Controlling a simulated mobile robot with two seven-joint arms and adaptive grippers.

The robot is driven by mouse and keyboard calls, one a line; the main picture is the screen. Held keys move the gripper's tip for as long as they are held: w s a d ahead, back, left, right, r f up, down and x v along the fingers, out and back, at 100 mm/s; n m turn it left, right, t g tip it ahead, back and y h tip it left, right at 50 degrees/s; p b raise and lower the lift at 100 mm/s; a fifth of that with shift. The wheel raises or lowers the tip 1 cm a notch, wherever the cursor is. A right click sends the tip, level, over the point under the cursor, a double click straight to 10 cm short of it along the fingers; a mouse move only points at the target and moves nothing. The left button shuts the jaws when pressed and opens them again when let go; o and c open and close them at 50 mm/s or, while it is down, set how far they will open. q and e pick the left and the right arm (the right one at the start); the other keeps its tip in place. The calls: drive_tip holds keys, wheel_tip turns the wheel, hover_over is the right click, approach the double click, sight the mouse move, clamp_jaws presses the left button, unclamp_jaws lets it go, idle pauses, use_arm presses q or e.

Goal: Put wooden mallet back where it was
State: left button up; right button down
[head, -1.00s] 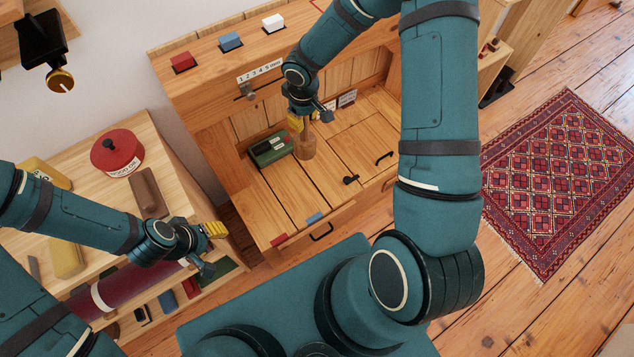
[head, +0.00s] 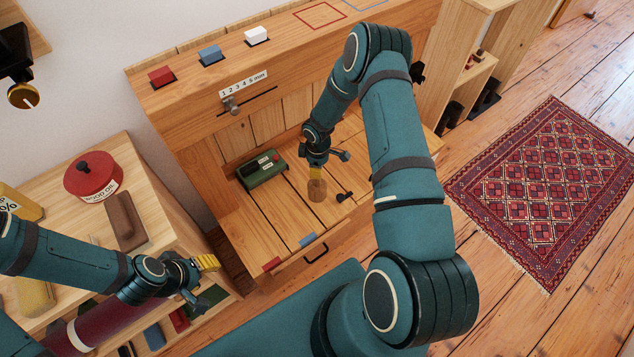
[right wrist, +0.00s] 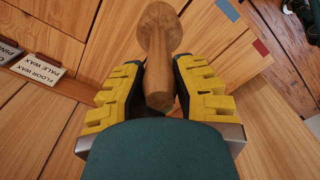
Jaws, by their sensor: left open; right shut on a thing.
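The wooden mallet (head: 317,190) is a turned, pale brown piece with a narrow waist. My right gripper (head: 316,172) is shut on it and holds it over the planked wooden bench surface (head: 283,216). The right wrist view shows the mallet (right wrist: 158,45) between the two yellow fingers of the right gripper (right wrist: 158,92). I cannot tell whether its far end touches the planks. My left gripper (head: 207,263) is open and empty, beside the low shelf unit at the left.
A green box (head: 262,169) sits on the bench left of the mallet. A black handle (head: 344,197) lies just right of it. Red (head: 161,76), blue (head: 211,54) and white (head: 256,36) blocks stand on the upper ledge. A red tin (head: 92,176) stands on the left shelf top.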

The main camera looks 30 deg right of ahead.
sight(317, 181)
drive_tip(key=shift+f+b, duration=0.55)
drive_tip(key=shift+f, duration=2)
drive_tip(key=c, duration=0.9)
unclamp_jaws()
drive_tip(key=shift+f, duration=0.1)
